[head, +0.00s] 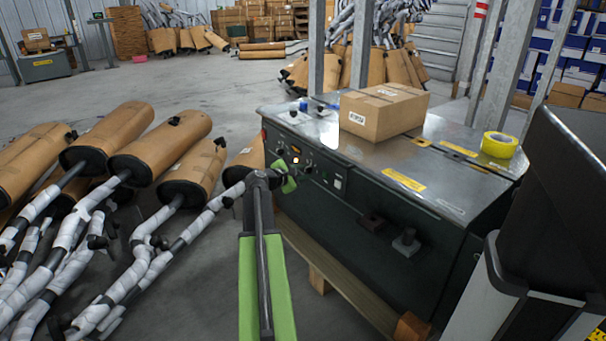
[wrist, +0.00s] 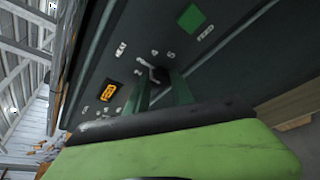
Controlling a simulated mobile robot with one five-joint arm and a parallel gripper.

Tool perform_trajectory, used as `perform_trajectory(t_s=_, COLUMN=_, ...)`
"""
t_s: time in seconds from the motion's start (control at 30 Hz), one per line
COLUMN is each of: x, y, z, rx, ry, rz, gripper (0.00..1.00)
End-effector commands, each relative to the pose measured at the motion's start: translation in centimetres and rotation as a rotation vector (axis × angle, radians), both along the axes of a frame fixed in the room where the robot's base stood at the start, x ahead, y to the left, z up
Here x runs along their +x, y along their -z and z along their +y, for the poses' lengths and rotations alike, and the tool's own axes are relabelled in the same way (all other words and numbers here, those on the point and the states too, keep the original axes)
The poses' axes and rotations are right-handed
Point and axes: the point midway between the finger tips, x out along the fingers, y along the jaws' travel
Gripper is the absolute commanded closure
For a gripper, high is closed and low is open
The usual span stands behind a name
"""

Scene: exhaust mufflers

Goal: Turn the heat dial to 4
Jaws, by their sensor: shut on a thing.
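The heat dial (wrist: 158,76) is a small dark knob on the dark front panel of the machine (head: 385,195). Pale numbers, among them 4 and 5, stand around it in the wrist view. My gripper (wrist: 160,84) has its two green fingers on either side of the dial and is shut on it. The fingers hide part of the knob, and I cannot tell which number it points to. In the head view my gripper (head: 288,172) is at the left end of the front panel and covers the dial there.
A lit orange display (wrist: 110,92) and a green square (wrist: 192,18) flank the dial. A cardboard box (head: 383,110) and yellow tape (head: 499,144) sit on the machine's top. Wrapped mufflers (head: 160,150) lie on the floor to the left.

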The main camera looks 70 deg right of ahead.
Motion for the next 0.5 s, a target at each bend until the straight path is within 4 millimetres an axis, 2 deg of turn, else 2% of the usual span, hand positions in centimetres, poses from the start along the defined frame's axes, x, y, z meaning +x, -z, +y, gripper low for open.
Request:
perform_trajectory(t_s=0.27, x=-0.13, y=0.37, z=-0.23, rx=-0.071, ry=-0.002, rz=-0.104, gripper=1.0)
perform_trajectory(t_s=0.5, x=-0.21, y=0.62, z=-0.21, rx=-0.176, ry=-0.004, rz=-0.268, gripper=1.0)
